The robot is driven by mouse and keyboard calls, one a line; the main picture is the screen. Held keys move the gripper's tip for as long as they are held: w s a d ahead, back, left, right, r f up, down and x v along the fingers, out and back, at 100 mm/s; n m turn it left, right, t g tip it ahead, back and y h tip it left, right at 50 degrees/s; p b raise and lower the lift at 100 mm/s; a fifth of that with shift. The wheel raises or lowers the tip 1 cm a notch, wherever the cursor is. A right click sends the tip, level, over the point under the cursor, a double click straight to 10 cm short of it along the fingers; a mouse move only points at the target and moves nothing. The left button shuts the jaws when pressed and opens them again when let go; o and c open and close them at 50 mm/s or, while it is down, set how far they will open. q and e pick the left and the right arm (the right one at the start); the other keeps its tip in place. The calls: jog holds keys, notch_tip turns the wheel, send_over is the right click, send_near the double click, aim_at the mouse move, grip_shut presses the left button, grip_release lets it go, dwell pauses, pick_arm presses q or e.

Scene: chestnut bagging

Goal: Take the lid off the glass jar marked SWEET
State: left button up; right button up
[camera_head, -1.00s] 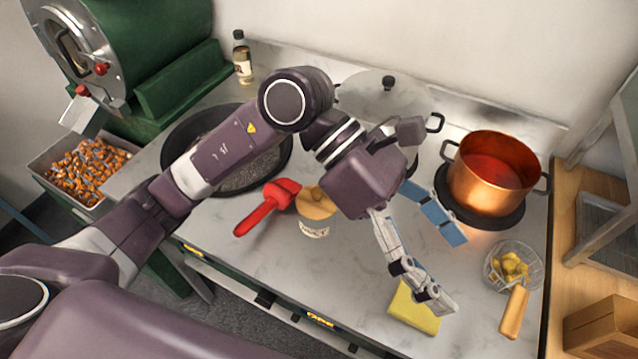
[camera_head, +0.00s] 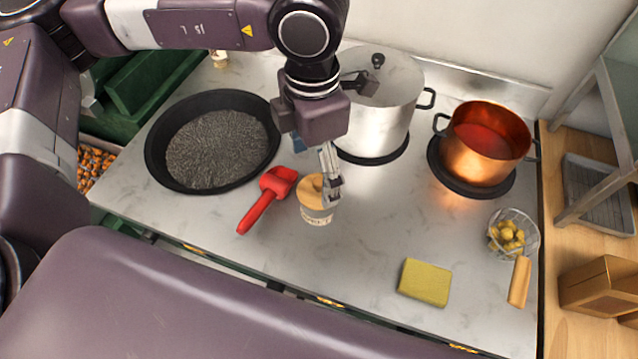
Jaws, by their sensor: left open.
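A small glass jar (camera_head: 316,216) with a label stands upright near the middle of the counter. The lettering on it is too small to read. A round wooden lid (camera_head: 308,187) sits on top of it. My left gripper (camera_head: 316,172) is open and points down at the jar. One grey finger is at the right side of the lid, overlapping it in the picture; I cannot tell whether it touches. The other finger, with a blue pad, shows only in part at the left behind the wrist. My right gripper is not in view.
A red scoop (camera_head: 262,203) lies just left of the jar. A black pan (camera_head: 160,170) is at the left, a lidded steel pot (camera_head: 375,125) behind, a copper pot (camera_head: 480,160) at the right. A yellow sponge (camera_head: 425,282) and a wire basket (camera_head: 512,232) are at the front right.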

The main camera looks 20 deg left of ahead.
aim_at(316, 183)
pick_arm(q)
jog(key=f, duration=0.1)
jog(key=f+p, duration=0.1)
jog(key=f, duration=0.1)
jog(key=f+p, duration=0.1)
jog(key=shift+w+f, duration=0.3)
jog(key=shift+w, duration=0.1)
jog(key=shift+d+f, duration=0.1)
jog(key=shift+f, duration=0.3)
jog(key=c, duration=1.3)
jog(key=shift+s, duration=0.15)
jog(key=c, duration=0.5)
jog(key=shift+s+f, duration=0.1)
jog(key=shift+c, duration=0.6)
